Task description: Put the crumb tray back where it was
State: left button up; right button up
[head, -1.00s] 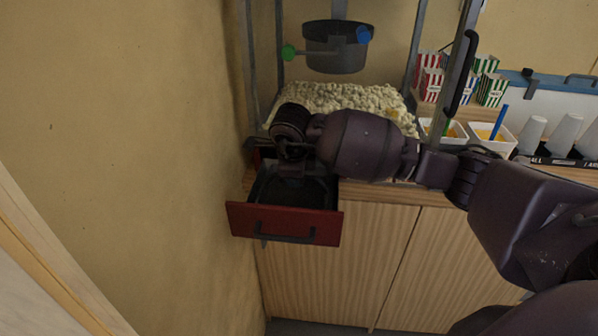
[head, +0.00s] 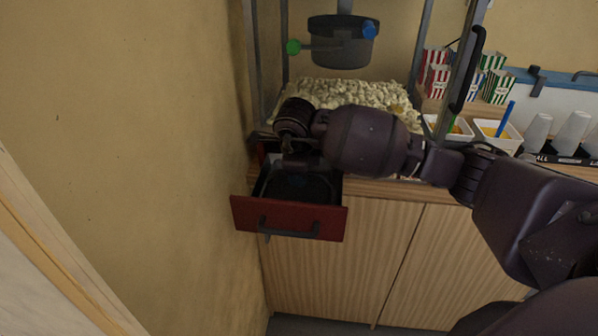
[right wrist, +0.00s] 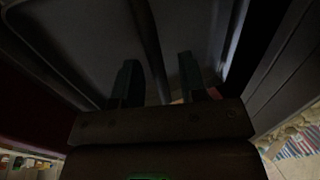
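A dark crumb tray (head: 322,188) shows inside a pulled-out drawer with a red front (head: 285,217) and a dark handle, below the popcorn machine. My right gripper (head: 297,172) points down over the back of the drawer. My own wrist hides part of the tray, and the fingertips are hard to make out in the head view. In the right wrist view the two fingers (right wrist: 158,85) stand apart over a grey, tray-like surface (right wrist: 85,40). A dark bar runs between them; I cannot tell whether they touch it. My left gripper is not in view.
The popcorn machine (head: 365,94) stands behind, with its kettle (head: 342,45) above the popcorn. Striped boxes, white tubs (head: 498,135) and cups (head: 572,132) stand to the right. The wall is close on the drawer's left. Cupboard doors (head: 345,265) lie below.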

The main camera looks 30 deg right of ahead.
jog(key=v, duration=1.1)
jog(key=shift+s+r, duration=0.15)
jog(key=shift+r, duration=0.2)
jog(key=shift+a, duration=0.1)
